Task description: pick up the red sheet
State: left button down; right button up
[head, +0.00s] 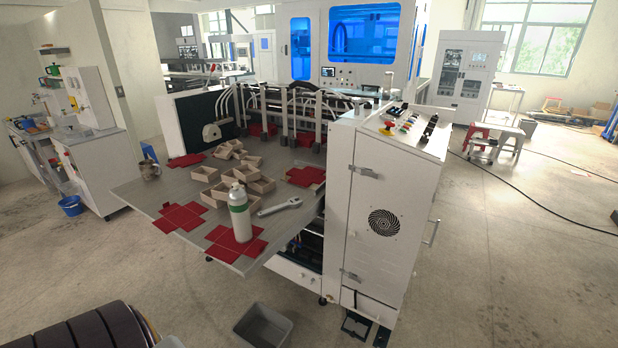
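Several flat red sheets with cut flaps lie on the grey table of the machine. One red sheet (180,216) is at the table's left front edge. Another red sheet (222,240) lies at the front corner, with a white and green bottle (239,212) standing on it and hiding part of it. A third red sheet (187,160) is at the back left. A further red sheet (305,176) lies at the right, beside the white cabinet, partly covered by a pale piece. Neither of my grippers is in view.
Several open pale boxes (212,196) crowd the middle of the table (146,192). A wrench (280,206) lies near the front right edge and a small metal cup (150,169) at the left. A tall white cabinet (385,210) blocks the right side. A grey bin (262,326) stands on the floor.

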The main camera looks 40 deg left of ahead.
aim_at(187, 218)
jog(key=u, duration=2.25)
